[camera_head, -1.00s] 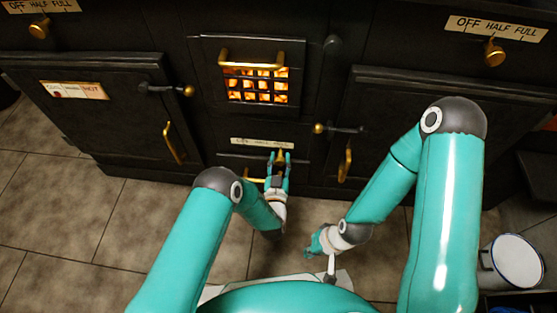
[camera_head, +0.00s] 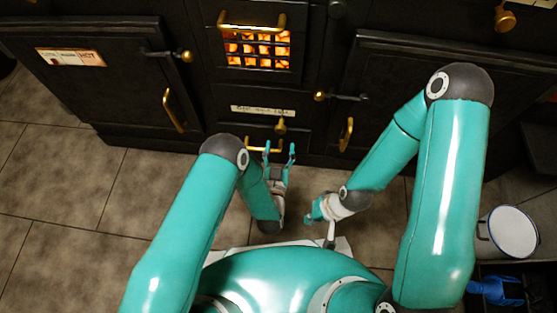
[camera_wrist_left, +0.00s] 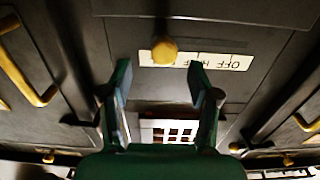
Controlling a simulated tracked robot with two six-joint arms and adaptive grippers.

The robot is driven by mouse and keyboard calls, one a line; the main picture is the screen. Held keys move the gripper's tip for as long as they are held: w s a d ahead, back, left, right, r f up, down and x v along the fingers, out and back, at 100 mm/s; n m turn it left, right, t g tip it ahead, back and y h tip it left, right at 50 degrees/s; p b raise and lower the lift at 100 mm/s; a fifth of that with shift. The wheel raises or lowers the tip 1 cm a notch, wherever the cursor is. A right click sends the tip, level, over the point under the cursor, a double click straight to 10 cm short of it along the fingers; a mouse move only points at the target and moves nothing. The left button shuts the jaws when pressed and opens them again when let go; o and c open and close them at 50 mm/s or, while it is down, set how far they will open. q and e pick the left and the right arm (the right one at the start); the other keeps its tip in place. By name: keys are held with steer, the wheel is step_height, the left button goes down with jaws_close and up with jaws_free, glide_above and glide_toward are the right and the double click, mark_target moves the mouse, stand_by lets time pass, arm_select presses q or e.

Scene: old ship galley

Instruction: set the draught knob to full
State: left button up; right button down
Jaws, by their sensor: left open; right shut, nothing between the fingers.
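The draught knob (camera_head: 281,126) is a small brass knob under a pale label plate (camera_head: 258,110) below the glowing grate. In the left wrist view the knob (camera_wrist_left: 164,50) stands at the left part of the upside-down plate (camera_wrist_left: 225,62). OFF reads at the right, and the knob covers the word at the FULL end. My left gripper (camera_head: 279,149) is open and empty, just in front of the knob and apart from it. Its fingers also show in the left wrist view (camera_wrist_left: 160,85), with the knob beyond them. My right gripper (camera_head: 312,216) is shut and empty, low over the floor.
The barred grate (camera_head: 256,50) glows above the plate. A brass handle (camera_head: 263,147) sits close behind my left gripper. Oven doors with brass handles flank it, left (camera_head: 174,110) and right (camera_head: 346,134). A white pot (camera_head: 510,232) stands at the right.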

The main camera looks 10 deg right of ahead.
arm_select(q)
steer(key=shift+v, duration=2.3)
